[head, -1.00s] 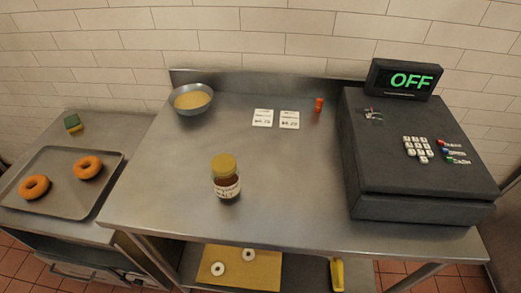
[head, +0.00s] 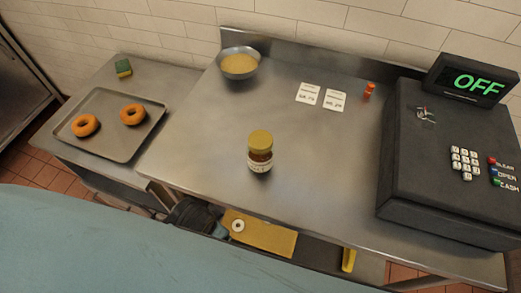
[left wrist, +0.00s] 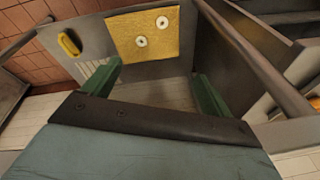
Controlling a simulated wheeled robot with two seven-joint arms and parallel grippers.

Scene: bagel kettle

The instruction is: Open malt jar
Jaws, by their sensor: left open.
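The malt jar (head: 260,160) stands upright near the front of the steel table in the head view, with a yellow lid (head: 260,139) on it, dark contents and a pale label. My left gripper's two green fingers show wide apart and empty in the left wrist view (left wrist: 157,90). In the head view my left arm crosses the bottom, and its dark gripper (head: 205,220) is below the table's front edge, left of the jar and not touching it; its fingertips are hard to make out there. The jar is not in the left wrist view. My right gripper is in neither view.
The steel table (head: 310,190) holds a bowl (head: 239,64), two cards, a small orange-red item (head: 369,92) and a cash register (head: 445,155). A tray (head: 111,145) with two bagels lies at left. A yellow board (head: 265,236) is on the lower shelf. Space around the jar is clear.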

